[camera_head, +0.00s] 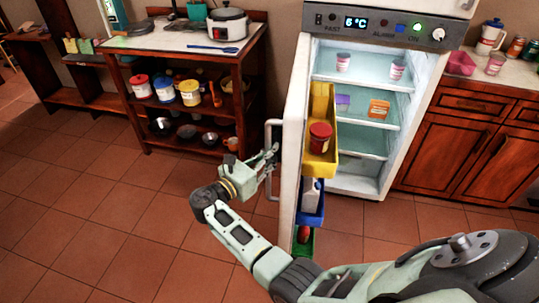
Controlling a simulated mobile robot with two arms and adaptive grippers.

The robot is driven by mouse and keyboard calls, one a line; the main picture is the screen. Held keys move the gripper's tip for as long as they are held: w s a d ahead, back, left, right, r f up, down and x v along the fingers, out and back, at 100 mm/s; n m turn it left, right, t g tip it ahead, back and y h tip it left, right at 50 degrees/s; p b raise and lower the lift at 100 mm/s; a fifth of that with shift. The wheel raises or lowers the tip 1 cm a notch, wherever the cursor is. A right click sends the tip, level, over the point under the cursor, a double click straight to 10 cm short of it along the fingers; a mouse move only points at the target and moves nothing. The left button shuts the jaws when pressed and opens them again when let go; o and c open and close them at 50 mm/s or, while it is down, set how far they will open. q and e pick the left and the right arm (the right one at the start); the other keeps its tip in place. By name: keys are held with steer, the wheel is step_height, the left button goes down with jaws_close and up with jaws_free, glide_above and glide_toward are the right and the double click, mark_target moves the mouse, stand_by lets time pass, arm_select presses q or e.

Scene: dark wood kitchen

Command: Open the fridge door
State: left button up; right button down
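The white fridge (400,180) stands right of centre, and its door (293,150) is swung wide open toward me, showing the lit shelves inside. The door handle (269,135) is a pale vertical bar on the door's left, outer side. My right gripper (271,158) is at the middle of this handle, with its fingers by the bar. The fingers are small and overlap the handle, so I cannot tell whether they are closed around it. My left gripper is not in view.
Cups (343,62) and small boxes (378,109) sit on the fridge shelves. A wooden shelf unit (190,95) stands left, behind the door. Cabinets (455,140) stand right. Tiled floor (110,210) is clear at left.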

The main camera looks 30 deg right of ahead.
steer(key=c, duration=2.1)
jaws_free()
steer(key=shift+s+a+f, duration=0.2)
steer(key=shift+a+f, duration=0.05)
steer(key=shift+f, duration=0.15)
steer(key=o, duration=0.4)
steer(key=shift+a+r, duration=0.15)
steer(key=shift+r, duration=0.15)
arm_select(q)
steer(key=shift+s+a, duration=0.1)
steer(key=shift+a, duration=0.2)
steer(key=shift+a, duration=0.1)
arm_select(e)
steer(key=shift+w+d+r, duration=0.1)
steer(key=shift+d+r, duration=0.05)
steer(key=shift+d, duration=0.05)
